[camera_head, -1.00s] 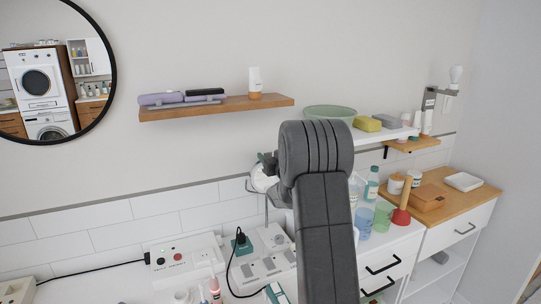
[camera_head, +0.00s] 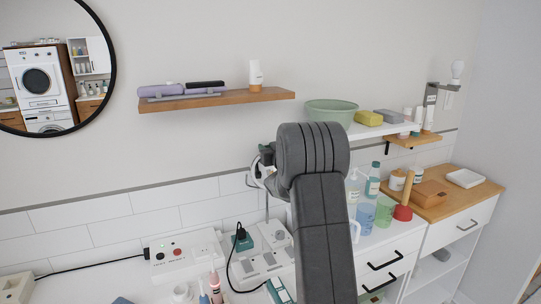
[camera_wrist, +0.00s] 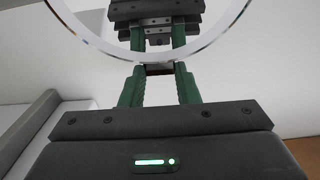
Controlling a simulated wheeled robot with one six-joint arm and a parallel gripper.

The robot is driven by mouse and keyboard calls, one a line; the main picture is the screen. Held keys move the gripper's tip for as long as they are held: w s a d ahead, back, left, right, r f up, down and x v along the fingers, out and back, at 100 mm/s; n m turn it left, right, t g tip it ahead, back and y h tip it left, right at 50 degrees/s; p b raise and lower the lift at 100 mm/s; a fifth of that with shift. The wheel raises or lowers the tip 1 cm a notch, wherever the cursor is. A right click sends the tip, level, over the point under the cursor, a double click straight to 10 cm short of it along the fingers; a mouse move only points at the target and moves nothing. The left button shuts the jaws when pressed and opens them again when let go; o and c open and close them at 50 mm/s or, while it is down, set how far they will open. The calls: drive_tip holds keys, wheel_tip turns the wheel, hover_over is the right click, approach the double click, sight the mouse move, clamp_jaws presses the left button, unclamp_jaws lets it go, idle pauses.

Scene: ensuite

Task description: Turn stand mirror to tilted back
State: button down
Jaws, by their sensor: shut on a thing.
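The round stand mirror (camera_head: 257,172) shows beside my arm in the head view, seen nearly edge-on and partly hidden by the arm. Its thin stem goes down towards the counter behind the arm. In the wrist view the mirror (camera_wrist: 97,44) fills the top, with a pale rim and a reflection of my gripper in the glass. My gripper (camera_wrist: 159,72) has its green fingers shut on the lower rim of the mirror. In the head view my gripper (camera_head: 266,154) is mostly behind my grey arm.
A wooden shelf (camera_head: 215,99) and a large round wall mirror (camera_head: 52,65) are above left. A green bowl (camera_head: 331,112) is on the white shelf to the right. Bottles, cups and a plunger (camera_head: 403,211) stand right of the arm. A socket box (camera_head: 185,256) is on the counter.

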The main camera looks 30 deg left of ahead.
drive_tip(key=shift+w+a+r, duration=0.3)
drive_tip(key=shift+a+r, duration=0.05)
drive_tip(key=shift+a, duration=0.05)
drive_tip(key=c, duration=1.1)
unclamp_jaws()
drive_tip(key=shift+f, duration=0.15)
drive_tip(key=shift+d, duration=0.1)
drive_tip(key=shift+s+d+f, duration=0.1)
drive_tip(key=shift+s+d, duration=0.3)
drive_tip(key=b+v, duration=0.3)
drive_tip(key=v, duration=0.9)
drive_tip(key=shift+s+d+b, duration=0.15)
drive_tip(key=shift+d+b, duration=0.1)
drive_tip(key=shift+b, duration=0.05)
